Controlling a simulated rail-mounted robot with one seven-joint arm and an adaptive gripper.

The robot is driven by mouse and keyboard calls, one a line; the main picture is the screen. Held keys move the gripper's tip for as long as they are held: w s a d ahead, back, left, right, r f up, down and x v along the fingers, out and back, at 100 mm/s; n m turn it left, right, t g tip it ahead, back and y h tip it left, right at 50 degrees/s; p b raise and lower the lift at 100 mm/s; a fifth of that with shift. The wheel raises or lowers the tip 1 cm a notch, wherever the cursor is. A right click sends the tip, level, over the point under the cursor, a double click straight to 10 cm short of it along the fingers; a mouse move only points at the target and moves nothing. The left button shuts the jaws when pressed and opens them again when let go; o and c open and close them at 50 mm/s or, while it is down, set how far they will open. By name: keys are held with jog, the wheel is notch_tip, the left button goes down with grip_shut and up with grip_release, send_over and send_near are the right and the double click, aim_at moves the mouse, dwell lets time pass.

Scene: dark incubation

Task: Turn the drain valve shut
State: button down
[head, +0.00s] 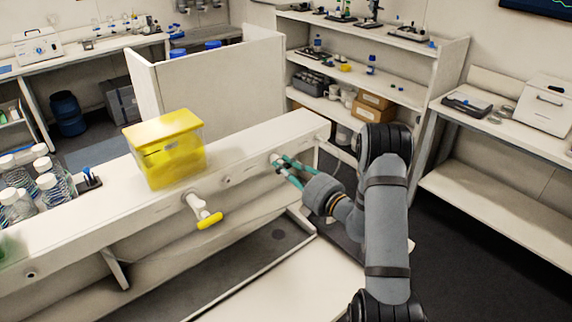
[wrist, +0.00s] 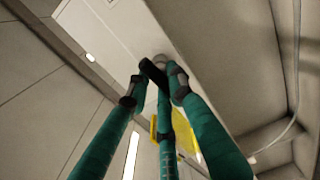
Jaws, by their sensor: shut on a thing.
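A white valve (head: 197,204) with a yellow handle (head: 210,220) sticks out from the front face of the long white bench. To its right, my gripper (head: 279,164), with teal fingers, is at a small pale fitting (head: 274,157) on the same face. Its fingers are closed together there, apart from the yellow handle. In the wrist view the dark fingertips (wrist: 156,76) meet at a grey round part (wrist: 161,60), mostly hidden behind them. I cannot tell from the frames which of the two fittings is the drain valve.
A yellow-lidded box (head: 166,150) stands on the bench above the yellow handle. White-capped bottles (head: 47,186) stand at the left. A partition (head: 215,90) rises behind the bench. A lower white surface (head: 290,290) lies in front.

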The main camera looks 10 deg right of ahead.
jog(key=shift+r+m+p, duration=0.3)
jog(key=shift+m, duration=0.2)
jog(key=shift+f, duration=0.2)
jog(key=c, duration=1.7)
grip_release()
jog(key=shift+o, duration=0.6)
jog(key=v, duration=1.2)
